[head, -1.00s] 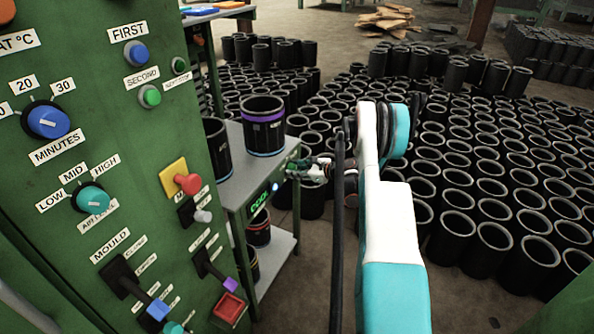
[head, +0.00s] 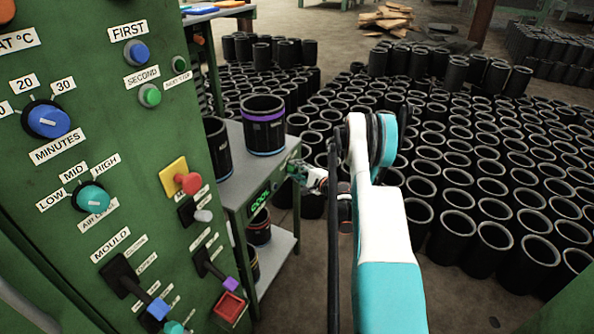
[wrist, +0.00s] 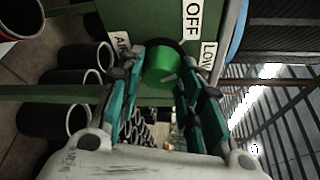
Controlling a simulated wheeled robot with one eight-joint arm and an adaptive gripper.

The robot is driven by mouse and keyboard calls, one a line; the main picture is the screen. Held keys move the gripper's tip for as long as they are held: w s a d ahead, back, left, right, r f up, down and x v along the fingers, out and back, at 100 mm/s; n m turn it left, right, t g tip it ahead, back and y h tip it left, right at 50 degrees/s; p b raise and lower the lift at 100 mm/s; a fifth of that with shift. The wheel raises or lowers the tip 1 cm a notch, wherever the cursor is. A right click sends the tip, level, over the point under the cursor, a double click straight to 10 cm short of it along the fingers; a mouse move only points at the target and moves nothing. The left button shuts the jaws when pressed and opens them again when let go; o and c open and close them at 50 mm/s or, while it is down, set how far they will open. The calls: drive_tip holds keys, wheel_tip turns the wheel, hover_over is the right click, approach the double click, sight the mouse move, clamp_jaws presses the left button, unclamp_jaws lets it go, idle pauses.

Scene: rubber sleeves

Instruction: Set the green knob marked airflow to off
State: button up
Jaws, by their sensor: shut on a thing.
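The green knob (wrist: 162,66) sits on a dark round base on a green panel in the wrist view. Labels reading OFF (wrist: 193,18) and LOW (wrist: 209,56) stand beside it, and a partly hidden label starting with AI (wrist: 122,44) is at its left. A pale mark shows at the knob's lower right edge. My gripper (wrist: 163,72) has its teal fingers on either side of the knob and is shut on it. In the head view my gripper (head: 300,173) is at the right end of the grey bench, and the knob is too small to make out clearly.
The grey bench (head: 240,177) bears black sleeves (head: 264,130) close to my gripper. A large green control panel (head: 130,190) with knobs, buttons and levers stands at the left. Many black sleeves (head: 470,185) crowd the floor behind and right of my arm.

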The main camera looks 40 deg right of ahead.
drive_tip(key=shift+f+n+t, duration=0.1)
drive_tip(key=shift+n+t, duration=0.6)
drive_tip(key=shift+n, duration=0.9)
drive_tip(key=shift+a, duration=0.1)
drive_tip(key=o, duration=1)
